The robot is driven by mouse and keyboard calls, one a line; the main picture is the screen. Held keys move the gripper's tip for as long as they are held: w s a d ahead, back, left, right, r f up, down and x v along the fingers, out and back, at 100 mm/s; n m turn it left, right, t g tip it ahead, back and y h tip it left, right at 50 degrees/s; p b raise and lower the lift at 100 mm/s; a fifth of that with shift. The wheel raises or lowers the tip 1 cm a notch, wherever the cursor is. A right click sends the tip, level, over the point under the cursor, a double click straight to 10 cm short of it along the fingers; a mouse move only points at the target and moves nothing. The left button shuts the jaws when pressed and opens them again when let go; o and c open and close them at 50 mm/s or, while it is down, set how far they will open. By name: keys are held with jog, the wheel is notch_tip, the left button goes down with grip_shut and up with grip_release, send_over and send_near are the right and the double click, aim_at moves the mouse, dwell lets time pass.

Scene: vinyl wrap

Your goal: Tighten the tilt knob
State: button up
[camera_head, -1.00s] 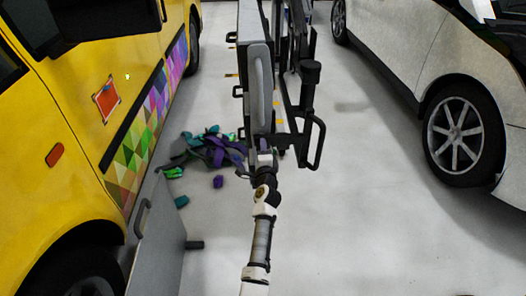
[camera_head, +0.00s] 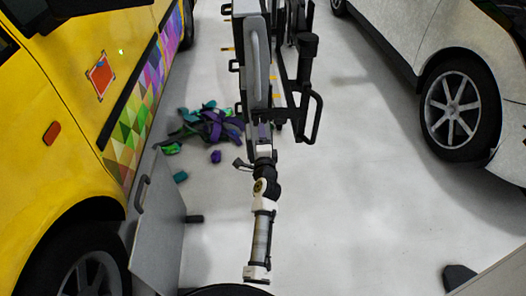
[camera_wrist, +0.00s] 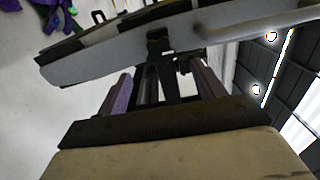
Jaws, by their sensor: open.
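A stand (camera_head: 292,75) with a long grey panel (camera_head: 244,85) and a grey bar handle stands upright ahead, at the top middle of the head view. A black knob-like cylinder (camera_head: 308,46) sits on its right side, above a black loop handle (camera_head: 316,118). I cannot tell which part is the tilt knob. My gripper (camera_head: 262,138) is at the lower end of the panel. In the wrist view my gripper (camera_wrist: 160,72) is open, its fingers apart. Black parts (camera_wrist: 165,62) of the stand show between and beyond them, under the panel (camera_wrist: 120,55); contact is unclear.
A yellow van (camera_head: 60,150) with a coloured triangle pattern is close on the left, with a grey board (camera_head: 158,225) beside it. A silver car (camera_head: 420,60) is on the right. Purple and green scraps (camera_head: 210,125) lie on the floor. Floor (camera_head: 370,190) right of the stand is clear.

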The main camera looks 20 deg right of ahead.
jog(key=v, duration=0.7)
dwell(0.3)
